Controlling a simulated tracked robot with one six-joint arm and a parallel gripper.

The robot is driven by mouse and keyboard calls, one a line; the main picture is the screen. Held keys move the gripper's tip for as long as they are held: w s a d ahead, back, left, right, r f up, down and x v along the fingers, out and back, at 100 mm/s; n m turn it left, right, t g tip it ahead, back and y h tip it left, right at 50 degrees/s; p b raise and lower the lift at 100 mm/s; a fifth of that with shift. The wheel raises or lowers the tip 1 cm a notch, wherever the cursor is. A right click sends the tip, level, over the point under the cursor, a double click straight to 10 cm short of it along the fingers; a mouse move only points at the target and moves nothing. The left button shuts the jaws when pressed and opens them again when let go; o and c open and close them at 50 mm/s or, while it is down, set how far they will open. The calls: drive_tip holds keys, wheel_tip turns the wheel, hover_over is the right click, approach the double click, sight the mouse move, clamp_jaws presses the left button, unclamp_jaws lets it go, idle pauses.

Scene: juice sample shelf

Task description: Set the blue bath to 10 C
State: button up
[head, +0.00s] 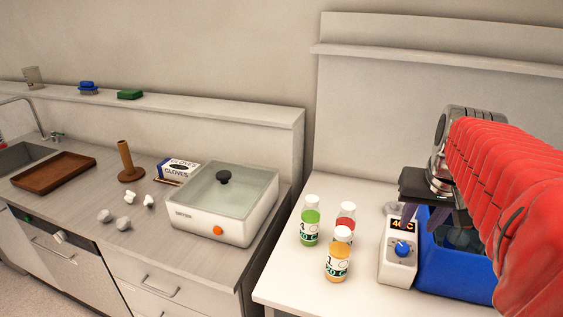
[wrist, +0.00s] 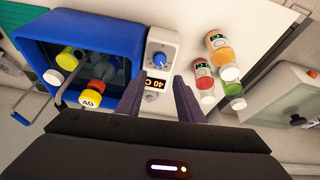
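The blue bath (head: 455,283) stands at the right of the white table, partly hidden by my arm. Its white control box (head: 398,265) is attached on the left side, with a blue knob (head: 402,248) and a small display (head: 403,225) lit orange. In the wrist view the display (wrist: 155,85) appears upside down and seems to read 40 C. The knob (wrist: 160,60) there has a white pointer mark. My gripper (head: 425,215) is above the control box, fingers pointing down. In the wrist view my gripper (wrist: 158,97) is open and empty, its fingers either side of the display, apart from the knob.
Green (head: 310,225), red (head: 346,215) and orange (head: 338,260) juice bottles stand left of the control box. Bottles, one yellow (wrist: 70,57), sit in the bath. A white lidded bath (head: 205,222) stands on the grey counter at left.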

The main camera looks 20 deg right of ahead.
sight(402, 247)
drive_tip(key=x, duration=1.3)
drive_tip(key=shift+f, duration=0.25)
drive_tip(key=shift+c, duration=0.6)
drive_tip(key=shift+w+a, duration=0.1)
drive_tip(key=shift+a, duration=0.05)
drive_tip(key=c, duration=0.7)
drive_tip(key=shift+o, duration=0.2)
